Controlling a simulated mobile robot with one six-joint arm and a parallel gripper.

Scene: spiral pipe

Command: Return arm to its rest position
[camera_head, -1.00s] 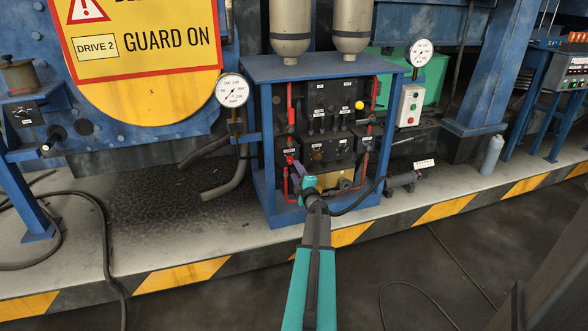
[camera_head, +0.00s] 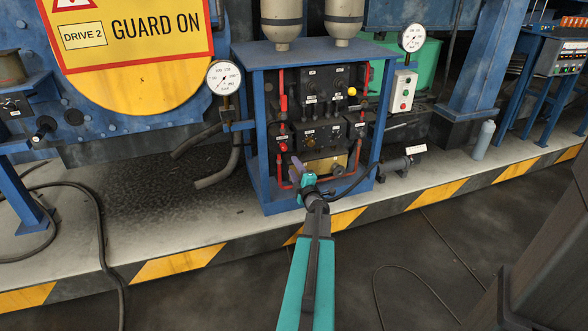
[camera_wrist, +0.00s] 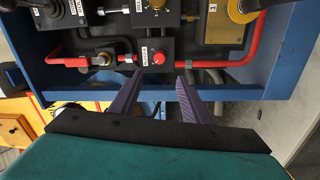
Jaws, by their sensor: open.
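My gripper (camera_head: 297,166) is at the end of my teal arm, in front of the lower part of the blue valve cabinet (camera_head: 268,195). In the wrist view its two purple fingers (camera_wrist: 158,80) stand apart with nothing between them. Past the fingertips is a small black block with a red knob (camera_wrist: 158,58). A red pipe (camera_wrist: 235,60) runs across behind, on both sides of the block. The fingers appear apart from the knob, though the exact gap is hard to judge.
The cabinet's blue frame edge (camera_wrist: 120,82) crosses near the fingers. A pressure gauge (camera_head: 224,77) stands at the cabinet's left and another gauge (camera_head: 412,38) at its right. A grey cylinder (camera_head: 483,140) stands on the ledge. The dark floor (camera_head: 440,265) in front is mostly clear.

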